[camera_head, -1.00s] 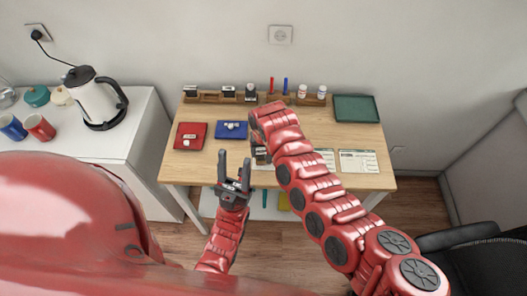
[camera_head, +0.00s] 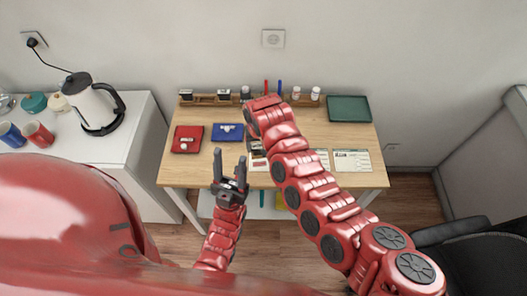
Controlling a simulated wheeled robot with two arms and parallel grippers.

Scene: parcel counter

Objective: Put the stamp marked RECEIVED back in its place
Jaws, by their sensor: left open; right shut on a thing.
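My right gripper (camera_head: 256,150) is over the middle of the desk, largely hidden behind my own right arm. It is shut on a small dark thing, probably a stamp, but its shape and marking cannot be read. A wooden rack (camera_head: 206,101) stands along the back edge of the desk. Dark-and-white stamps stand in it at the left (camera_head: 186,95) and further right (camera_head: 223,95), with another dark upright item (camera_head: 245,93) beside them. No marking is legible.
A red pad (camera_head: 187,139) and a blue pad (camera_head: 229,132) lie on the desk, left of my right gripper. A red pen (camera_head: 266,87), a blue pen (camera_head: 280,87) and white bottles (camera_head: 315,94) stand at the back. A green tray (camera_head: 349,109) and a printed form (camera_head: 352,161) are right.

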